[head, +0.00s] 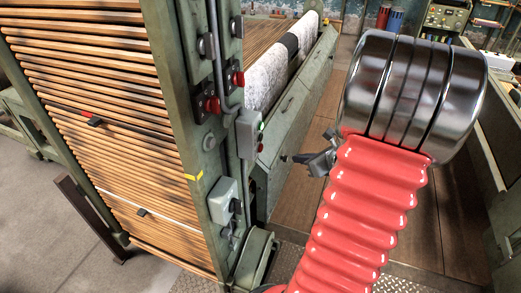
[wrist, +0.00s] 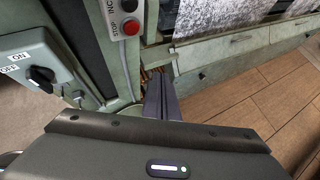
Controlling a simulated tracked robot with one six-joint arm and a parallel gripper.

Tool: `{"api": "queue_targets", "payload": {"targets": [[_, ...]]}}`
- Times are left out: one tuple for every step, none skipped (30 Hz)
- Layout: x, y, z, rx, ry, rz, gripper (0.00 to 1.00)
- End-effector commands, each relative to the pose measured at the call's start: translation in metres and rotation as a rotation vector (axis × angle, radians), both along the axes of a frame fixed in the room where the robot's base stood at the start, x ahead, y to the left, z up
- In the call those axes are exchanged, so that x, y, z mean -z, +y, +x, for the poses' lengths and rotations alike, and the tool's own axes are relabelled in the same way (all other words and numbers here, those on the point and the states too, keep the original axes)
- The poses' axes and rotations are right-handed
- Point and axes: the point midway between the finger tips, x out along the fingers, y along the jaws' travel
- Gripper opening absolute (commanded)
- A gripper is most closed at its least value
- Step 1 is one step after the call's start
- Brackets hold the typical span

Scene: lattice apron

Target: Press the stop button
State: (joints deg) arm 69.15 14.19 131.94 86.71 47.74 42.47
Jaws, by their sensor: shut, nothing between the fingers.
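The stop button is a round red button (wrist: 131,27) on a grey-green box (wrist: 112,18), with "STOP" lettered beside it, at the top of the wrist view. A dark button sits above it. In the head view the same red button (head: 261,147) shows small on the right face of the box (head: 247,134), below a green one. My gripper (head: 285,158) is to the right of the button and slightly lower in the head view. It is shut and empty. In the wrist view its fingertips (wrist: 158,76) point below and right of the button, apart from it.
Other red knobs (head: 212,104) sit higher on the green post (head: 207,150). A box with an ON/OFF rotary switch (wrist: 40,75) is on the post, lower and left. A long green cabinet (head: 290,115) runs behind. The brown floor (head: 325,205) is open to the right.

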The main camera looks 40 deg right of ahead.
Motion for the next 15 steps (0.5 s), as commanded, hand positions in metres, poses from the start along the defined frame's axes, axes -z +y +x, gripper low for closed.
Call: {"api": "queue_targets", "payload": {"targets": [[0.0,0.0,0.0,-0.001,0.0,-0.001,0.0],[0.0,0.0,0.0,-0.002,0.0,-0.001,0.0],[0.0,0.0,0.0,-0.002,0.0,-0.001,0.0],[0.0,0.001,0.0,-0.002,0.0,-0.001,0.0],[0.0,0.001,0.0,-0.002,0.0,-0.001,0.0],[0.0,0.001,0.001,-0.003,0.0,-0.002,0.0],[0.0,0.001,0.001,-0.003,0.0,-0.001,0.0],[0.0,0.002,0.002,-0.003,0.0,-0.001,0.0],[0.0,0.002,0.004,-0.003,0.0,-0.001,0.0],[0.0,0.003,0.005,-0.004,0.0,-0.002,0.0],[0.0,0.004,0.007,-0.005,0.0,-0.002,0.0],[0.0,0.006,0.009,-0.005,0.0,-0.002,0.0],[0.0,0.007,0.011,-0.006,0.001,-0.002,0.0],[0.0,0.008,0.013,-0.006,0.001,-0.002,0.0],[0.0,0.01,0.017,-0.005,0.001,-0.002,0.0]]}}
